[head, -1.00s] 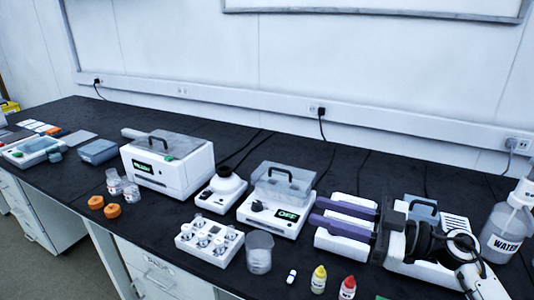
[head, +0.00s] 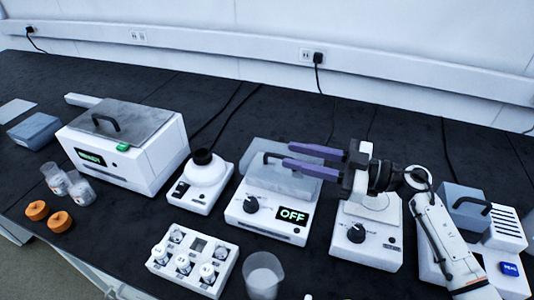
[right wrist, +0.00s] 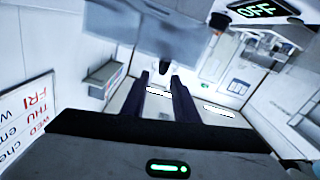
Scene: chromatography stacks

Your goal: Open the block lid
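A white block unit (head: 262,222) with a dark knob and a green OFF display stands mid-bench. Its translucent grey lid (head: 262,182) lies down on top and has a black handle (head: 270,156). My right gripper (head: 288,155) reaches in from the right, its two purple fingers apart, tips close to the handle. The lower finger overlaps the handle's right part. In the right wrist view the fingers (right wrist: 162,84) are spread, with a small dark piece, seemingly the handle, between the tips. The lid (right wrist: 140,25) also shows there. I cannot tell contact. My left gripper is out of view.
A white bath (head: 150,155) with a grey lid and a small white mixer (head: 200,186) stand left. A vial rack (head: 165,262) and a beaker (head: 264,280) stand in front. Another knobbed unit (head: 368,250) and a grey-lidded device (head: 460,196) stand right, by my arm.

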